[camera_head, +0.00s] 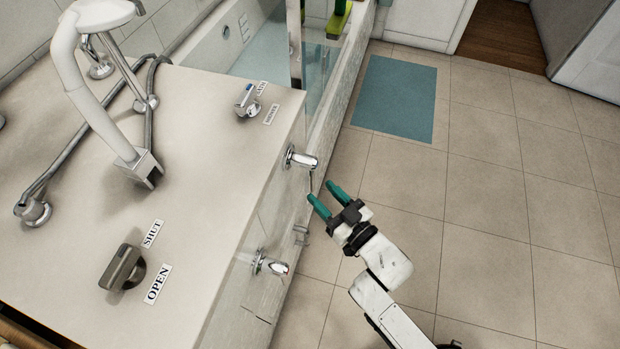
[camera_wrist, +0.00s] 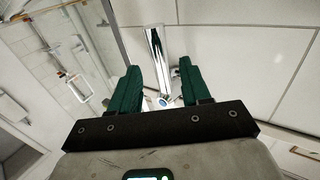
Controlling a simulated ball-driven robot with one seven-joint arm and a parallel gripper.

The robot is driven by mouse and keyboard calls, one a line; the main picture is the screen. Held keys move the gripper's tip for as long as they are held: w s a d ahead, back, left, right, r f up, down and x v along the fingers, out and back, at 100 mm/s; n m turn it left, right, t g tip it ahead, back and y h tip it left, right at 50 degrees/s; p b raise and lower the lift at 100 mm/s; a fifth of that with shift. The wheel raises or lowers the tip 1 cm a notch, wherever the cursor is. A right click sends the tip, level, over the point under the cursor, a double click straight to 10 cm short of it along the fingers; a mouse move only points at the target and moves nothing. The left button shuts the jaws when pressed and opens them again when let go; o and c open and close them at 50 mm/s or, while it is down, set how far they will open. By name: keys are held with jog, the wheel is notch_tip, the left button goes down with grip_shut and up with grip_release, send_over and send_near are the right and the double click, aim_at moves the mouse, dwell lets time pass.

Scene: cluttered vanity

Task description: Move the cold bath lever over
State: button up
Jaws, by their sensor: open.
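A chrome lever (camera_head: 302,160) sticks out of the side wall of the counter in the head view. A second chrome lever (camera_head: 270,265) is on the same wall, nearer the bottom. My gripper (camera_head: 320,190) has green fingers, is open and empty, and is just right of and below the first lever in the picture. In the wrist view a chrome lever (camera_wrist: 156,55) with a blue dot at its lower end shows in the gap between my open fingers (camera_wrist: 159,70). I cannot tell whether it is between them in depth; no contact is visible.
On the counter (camera_head: 190,190) are a grey knob (camera_head: 122,268) by SHUT and OPEN labels, a small chrome diverter (camera_head: 247,100) with labels, and a white tap with hose. The bathtub (camera_head: 225,50) and a glass panel are behind. A blue mat (camera_head: 395,98) lies on the clear tiled floor.

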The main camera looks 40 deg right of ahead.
aim_at(313, 183)
jog(key=w, duration=0.6)
jog(key=shift+a, duration=0.1)
jog(key=shift+s, duration=0.1)
grip_shut()
dwell(0.4)
